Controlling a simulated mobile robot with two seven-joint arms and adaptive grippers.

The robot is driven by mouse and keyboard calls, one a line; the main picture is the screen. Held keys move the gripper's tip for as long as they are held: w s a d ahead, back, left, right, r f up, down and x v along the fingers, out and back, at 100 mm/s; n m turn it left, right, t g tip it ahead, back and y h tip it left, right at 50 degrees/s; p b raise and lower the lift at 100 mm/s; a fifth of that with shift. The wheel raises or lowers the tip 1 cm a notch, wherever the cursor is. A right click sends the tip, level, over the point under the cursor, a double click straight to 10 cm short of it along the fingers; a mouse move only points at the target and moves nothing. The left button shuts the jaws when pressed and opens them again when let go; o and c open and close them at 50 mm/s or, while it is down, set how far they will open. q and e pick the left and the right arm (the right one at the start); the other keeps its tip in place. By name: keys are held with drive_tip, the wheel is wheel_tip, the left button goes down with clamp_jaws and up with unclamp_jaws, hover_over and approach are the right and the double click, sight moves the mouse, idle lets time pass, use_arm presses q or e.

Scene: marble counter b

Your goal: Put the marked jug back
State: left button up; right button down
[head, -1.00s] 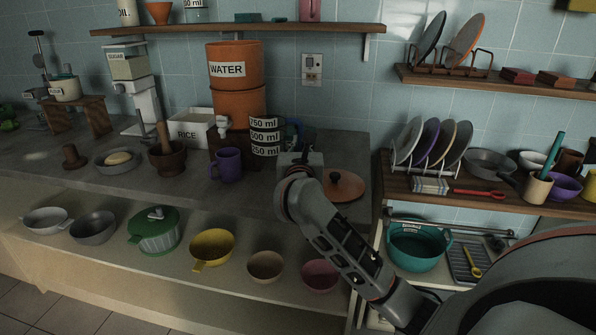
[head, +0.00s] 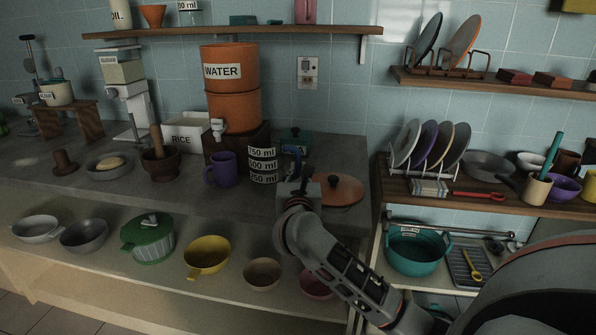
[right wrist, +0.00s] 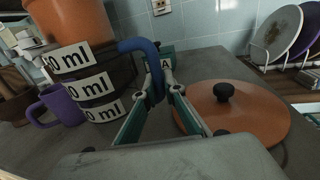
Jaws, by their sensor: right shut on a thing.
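The marked jug (head: 263,165) is dark and see-through, with white 750, 500 and 250 ml labels. It is upright beside the purple mug (head: 222,170). In the right wrist view the jug (right wrist: 88,92) is at the left, and its blue handle (right wrist: 153,62) runs down between my fingers. My right gripper (right wrist: 157,92) is shut on this handle; in the head view the gripper (head: 301,178) is just right of the jug. Whether the jug's base touches the counter, I cannot tell. My left gripper is not in view.
An orange WATER dispenser (head: 231,108) stands on a dark block behind the jug. An orange lid (head: 342,190) lies close to the right of my gripper. A teal container (head: 295,138) is behind. Bowls and a green pot (head: 148,240) stand on the lower shelf.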

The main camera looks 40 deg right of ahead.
drive_tip(key=c, duration=2.1)
unclamp_jaws()
drive_tip(key=shift+f, duration=0.1)
drive_tip(key=shift+c, duration=0.2)
